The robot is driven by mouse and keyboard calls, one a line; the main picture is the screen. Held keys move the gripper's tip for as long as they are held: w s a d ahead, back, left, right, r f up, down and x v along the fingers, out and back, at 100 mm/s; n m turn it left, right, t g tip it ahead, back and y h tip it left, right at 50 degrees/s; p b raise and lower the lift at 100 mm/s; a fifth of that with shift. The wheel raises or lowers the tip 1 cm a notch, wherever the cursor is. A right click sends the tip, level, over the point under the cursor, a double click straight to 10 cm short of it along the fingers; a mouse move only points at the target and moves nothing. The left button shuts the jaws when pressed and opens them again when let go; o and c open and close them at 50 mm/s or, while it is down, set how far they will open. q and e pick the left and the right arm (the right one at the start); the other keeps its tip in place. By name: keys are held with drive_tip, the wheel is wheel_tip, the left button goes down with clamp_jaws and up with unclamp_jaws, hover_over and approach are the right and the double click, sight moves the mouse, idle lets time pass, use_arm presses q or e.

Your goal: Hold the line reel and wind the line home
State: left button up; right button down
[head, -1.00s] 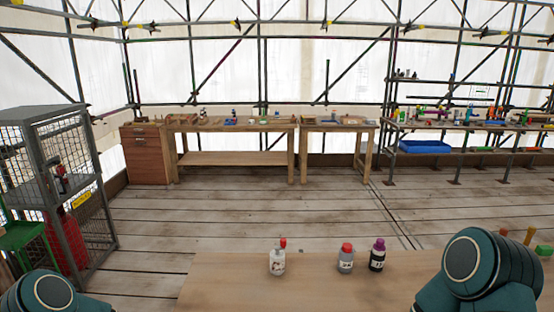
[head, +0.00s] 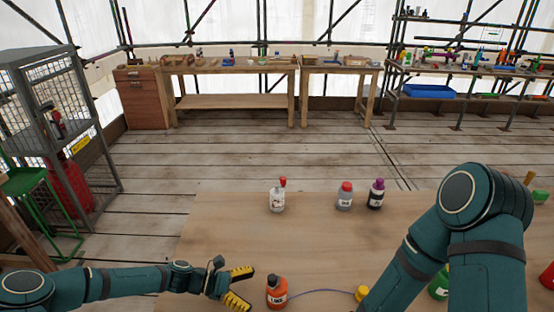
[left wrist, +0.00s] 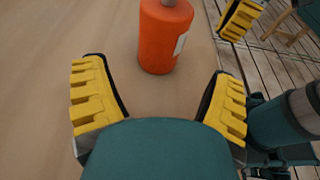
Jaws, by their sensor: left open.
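The line reel is an orange bottle-shaped body marked LINE (head: 277,292) with a dark top, standing on the wooden table (head: 225,215). A thin blue-grey line (head: 320,292) runs from it rightward to a yellow round piece (head: 362,293). My left gripper (head: 241,287) is open just left of the reel, apart from it. In the left wrist view the orange reel (left wrist: 160,38) stands ahead of the open yellow fingers, nothing between them. My right arm covers the table's right side in the head view. A yellow finger, apparently of my right gripper (left wrist: 240,18), shows in the left wrist view.
A white bottle with a red tip (head: 277,196), a grey bottle with a red cap (head: 345,197) and a dark bottle with a purple cap (head: 376,194) stand along the far edge. A green item (head: 439,287) sits by my right arm. The table's middle is clear.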

sight(273, 294)
use_arm(q)
drive_tip(key=shift+b+x, duration=0.5)
drive_tip(key=shift+x, duration=2.95)
drive_tip(key=c, duration=0.8)
